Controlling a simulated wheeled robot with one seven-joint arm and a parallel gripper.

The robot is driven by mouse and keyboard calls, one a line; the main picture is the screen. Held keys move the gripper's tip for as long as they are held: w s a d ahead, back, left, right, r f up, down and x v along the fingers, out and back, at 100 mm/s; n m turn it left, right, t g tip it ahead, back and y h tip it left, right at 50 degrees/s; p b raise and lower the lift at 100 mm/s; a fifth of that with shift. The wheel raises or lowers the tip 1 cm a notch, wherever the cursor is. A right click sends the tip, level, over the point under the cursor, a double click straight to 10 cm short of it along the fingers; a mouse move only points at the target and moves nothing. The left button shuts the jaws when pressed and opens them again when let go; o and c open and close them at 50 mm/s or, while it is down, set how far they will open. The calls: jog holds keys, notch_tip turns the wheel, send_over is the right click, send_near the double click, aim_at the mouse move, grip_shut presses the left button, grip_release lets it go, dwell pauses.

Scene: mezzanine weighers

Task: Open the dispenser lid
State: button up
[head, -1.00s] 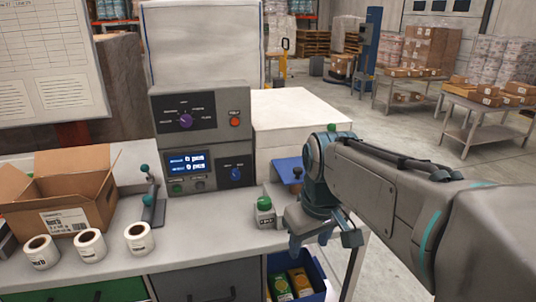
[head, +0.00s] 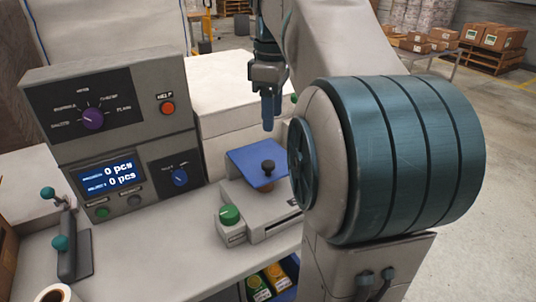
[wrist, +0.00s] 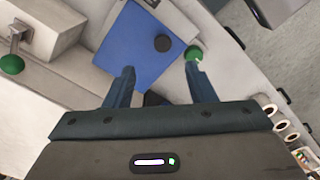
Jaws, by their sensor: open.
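The dispenser lid (head: 250,155) looks like a flat blue plate with a dark round knob (head: 268,167) on top. It lies over a low light-grey dispenser body (head: 275,222) on the bench and looks shut. My gripper (head: 269,128) points down above the lid, apart from it, with its fingers spread and empty. In the wrist view the blue lid (wrist: 135,50) lies beyond and between my fingertips (wrist: 159,72), and the knob (wrist: 161,43) shows between them, slightly further out. My arm hides the right side of the dispenser in the head view.
A small box with a green button (head: 230,214) stands at the dispenser's front left. A grey control panel (head: 112,145) with dials and a display rises to the left. A white block (head: 235,90) stands behind. A lever (head: 66,240) stands at the left.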

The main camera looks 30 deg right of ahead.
aim_at(268, 163)
jog(key=f, duration=0.4)
jog(key=f+b, duration=0.1)
jog(key=f, duration=0.3)
jog(key=a+f+b, duration=0.1)
jog(key=f, duration=0.2)
jog(key=shift+w+f, duration=0.15)
jog(key=shift+f, duration=0.25)
jog(key=shift+c, duration=0.3)
